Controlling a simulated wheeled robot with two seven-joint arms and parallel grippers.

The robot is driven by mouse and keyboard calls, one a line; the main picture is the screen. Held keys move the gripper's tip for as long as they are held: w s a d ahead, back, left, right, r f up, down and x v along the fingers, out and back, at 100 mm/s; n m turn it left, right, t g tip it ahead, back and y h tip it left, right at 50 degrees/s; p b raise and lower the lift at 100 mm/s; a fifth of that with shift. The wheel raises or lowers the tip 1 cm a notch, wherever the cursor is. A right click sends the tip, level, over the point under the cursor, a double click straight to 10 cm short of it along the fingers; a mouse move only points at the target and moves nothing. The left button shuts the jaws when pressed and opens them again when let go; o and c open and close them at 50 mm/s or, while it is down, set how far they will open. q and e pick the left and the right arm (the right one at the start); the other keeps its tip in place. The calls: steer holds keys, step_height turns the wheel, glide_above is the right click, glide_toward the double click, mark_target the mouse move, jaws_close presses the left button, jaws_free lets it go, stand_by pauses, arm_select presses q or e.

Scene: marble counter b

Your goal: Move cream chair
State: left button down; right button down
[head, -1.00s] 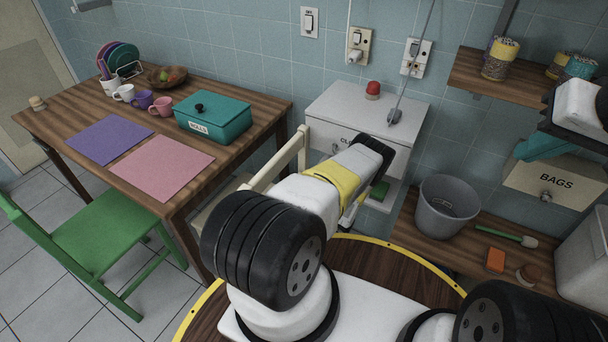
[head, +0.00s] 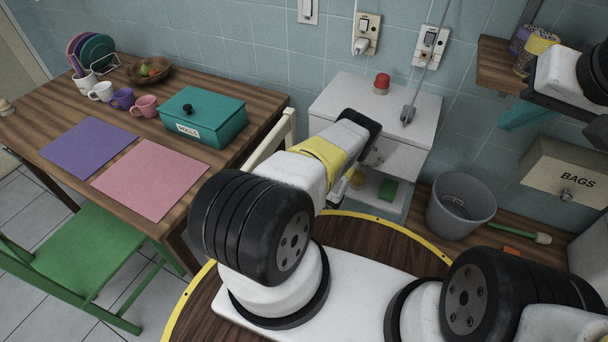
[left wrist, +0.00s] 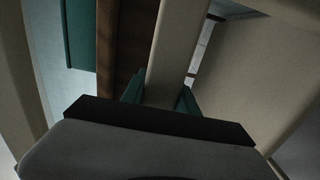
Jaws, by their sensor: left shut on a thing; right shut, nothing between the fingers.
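The cream chair (head: 271,143) stands at the right end of the wooden table, and only part of its backrest shows in the head view. My left forearm hides the rest. My left gripper (left wrist: 160,97) is hidden in the head view. In the left wrist view its teal fingers are on both sides of a cream bar of the chair, shut on it. My right gripper (head: 526,113) shows teal fingers at the right of the head view, shut and empty, raised in front of the wall by the shelf.
The wooden table (head: 225,165) holds a teal box (head: 203,118), mats, mugs and a bowl. A green chair (head: 95,255) stands at its front. A white cabinet (head: 335,95) is behind my left arm. A grey bucket (head: 461,205) and a BAGS drawer (head: 565,175) are at right.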

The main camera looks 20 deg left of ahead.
arm_select(q)
steer(key=shift+w+a, duration=0.2)
stand_by(0.6)
steer(key=c, duration=0.8)
jaws_free()
steer(key=shift+s, duration=0.1)
steer(key=shift+o, duration=0.2)
steer(key=d, duration=1.2)
steer(key=shift+s, duration=0.45)
